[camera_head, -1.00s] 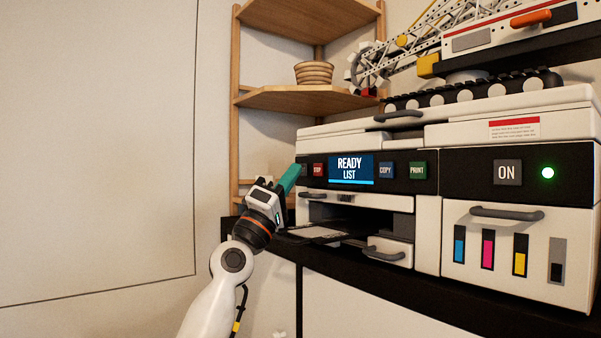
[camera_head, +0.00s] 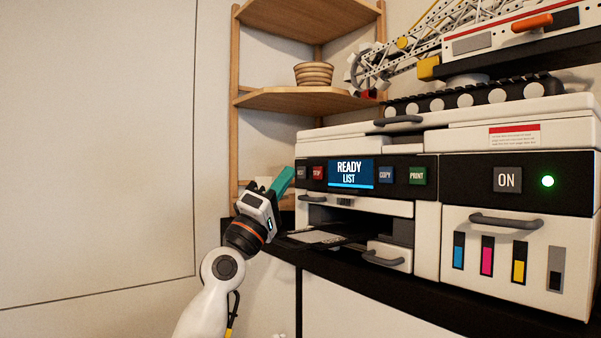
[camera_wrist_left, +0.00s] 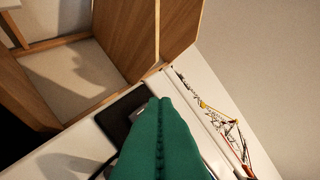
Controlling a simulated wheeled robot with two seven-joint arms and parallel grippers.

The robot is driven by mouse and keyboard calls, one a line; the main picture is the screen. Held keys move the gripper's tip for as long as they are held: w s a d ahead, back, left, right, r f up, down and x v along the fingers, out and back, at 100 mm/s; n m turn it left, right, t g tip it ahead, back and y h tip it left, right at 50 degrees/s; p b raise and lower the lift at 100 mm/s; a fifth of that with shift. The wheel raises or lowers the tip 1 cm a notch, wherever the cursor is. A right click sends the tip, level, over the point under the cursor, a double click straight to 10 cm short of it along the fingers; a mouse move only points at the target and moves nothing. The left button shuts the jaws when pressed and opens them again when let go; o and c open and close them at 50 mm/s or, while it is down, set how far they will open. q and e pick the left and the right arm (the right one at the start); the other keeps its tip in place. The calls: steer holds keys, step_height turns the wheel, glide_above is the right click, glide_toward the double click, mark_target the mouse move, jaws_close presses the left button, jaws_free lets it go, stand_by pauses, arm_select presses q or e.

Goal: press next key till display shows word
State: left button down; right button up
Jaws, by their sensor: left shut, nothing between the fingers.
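The printer's display (camera_head: 350,173) reads "READY LIST" in white on blue. To its left sit a red STOP key (camera_head: 318,173) and, at the panel's left end, a dark blue key (camera_head: 301,173), probably the NEXT key, its label too small to read surely. COPY (camera_head: 386,175) and PRINT (camera_head: 417,175) keys are right of the display. My left gripper (camera_head: 284,181) has green fingers, shut and empty, just left of the dark blue key and apart from it in the picture. The green fingers (camera_wrist_left: 160,140) also fill the lower middle of the left wrist view. My right gripper is not in view.
A wooden corner shelf (camera_head: 290,98) with a ribbed bowl (camera_head: 314,73) stands behind and left of the printer. A drawer handle (camera_head: 384,257) and a paper tray (camera_head: 318,236) lie below the panel. A model crane (camera_head: 430,50) sits on top. The wall side at left is free.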

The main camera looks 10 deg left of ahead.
arm_select(q)
steer(key=s+a+p, duration=0.2)
steer(key=s+a, duration=0.1)
steer(key=shift+s+a, duration=0.25)
stand_by(0.8)
